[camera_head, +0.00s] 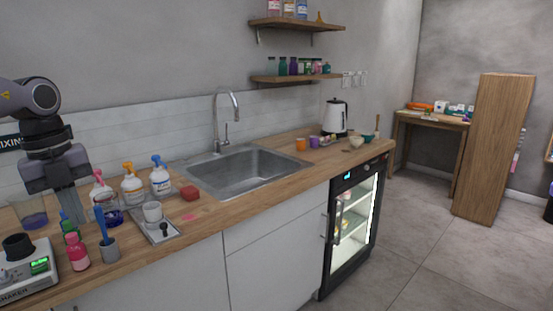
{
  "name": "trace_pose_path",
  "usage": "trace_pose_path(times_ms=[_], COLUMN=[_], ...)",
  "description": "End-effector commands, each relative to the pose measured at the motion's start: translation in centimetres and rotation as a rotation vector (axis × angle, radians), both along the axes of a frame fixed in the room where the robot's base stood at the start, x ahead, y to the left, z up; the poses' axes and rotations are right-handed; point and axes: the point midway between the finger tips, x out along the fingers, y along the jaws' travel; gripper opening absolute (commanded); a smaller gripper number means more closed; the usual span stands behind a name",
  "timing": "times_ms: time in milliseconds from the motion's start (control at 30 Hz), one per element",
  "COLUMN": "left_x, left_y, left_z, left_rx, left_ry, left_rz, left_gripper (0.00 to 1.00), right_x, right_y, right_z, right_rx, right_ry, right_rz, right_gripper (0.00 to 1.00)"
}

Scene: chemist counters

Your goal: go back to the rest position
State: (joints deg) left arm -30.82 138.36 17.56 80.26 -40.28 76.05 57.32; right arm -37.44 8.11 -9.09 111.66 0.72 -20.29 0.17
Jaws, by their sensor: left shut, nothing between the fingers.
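My left arm comes in from the left edge. Its gripper (70,207) points down over the left part of the wooden counter (255,205), behind several bottles. Its fingers are together and hold nothing. The fingertips come close to a small dark blue and green bottle (68,222), and I cannot tell whether they touch it. My right gripper is not in view.
Pump bottles (132,184), a pink bottle (77,252), a grey cup (109,249), a glass beaker (31,214) and a shaker device (28,272) crowd the counter near the gripper. A sink (245,170) lies to the right. Floor (420,250) at right is clear.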

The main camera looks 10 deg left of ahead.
Motion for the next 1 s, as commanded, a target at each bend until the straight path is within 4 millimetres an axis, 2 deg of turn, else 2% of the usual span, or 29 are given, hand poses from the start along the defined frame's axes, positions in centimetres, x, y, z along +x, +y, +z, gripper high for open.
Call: trace_pose_path(times_ms=[33, 200, 500, 767, 1000], left_x=[-0.3, -0.8, -2.4, -4.4, -6.8], left_y=[0.7, 2.1, 3.5, 3.3, 1.9], left_z=[-1.4, -5.5, -13.6, -20.5, -26.6], left_rx=[-0.06, -0.249, -0.588, -0.807, -0.939], left_ry=[-0.013, -0.09, -0.281, -0.449, -0.567], left_rz=[0.014, 0.061, 0.23, 0.464, 0.739], left_gripper=[0.0, 0.0, 0.0, 0.0, 0.0], right_x=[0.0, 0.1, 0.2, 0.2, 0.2], right_y=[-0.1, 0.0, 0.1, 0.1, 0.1], right_z=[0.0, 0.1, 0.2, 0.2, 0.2], right_rx=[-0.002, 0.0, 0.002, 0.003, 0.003], right_ry=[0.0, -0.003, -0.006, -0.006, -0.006], right_rz=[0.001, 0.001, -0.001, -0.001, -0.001], right_gripper=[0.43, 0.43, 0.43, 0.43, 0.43])
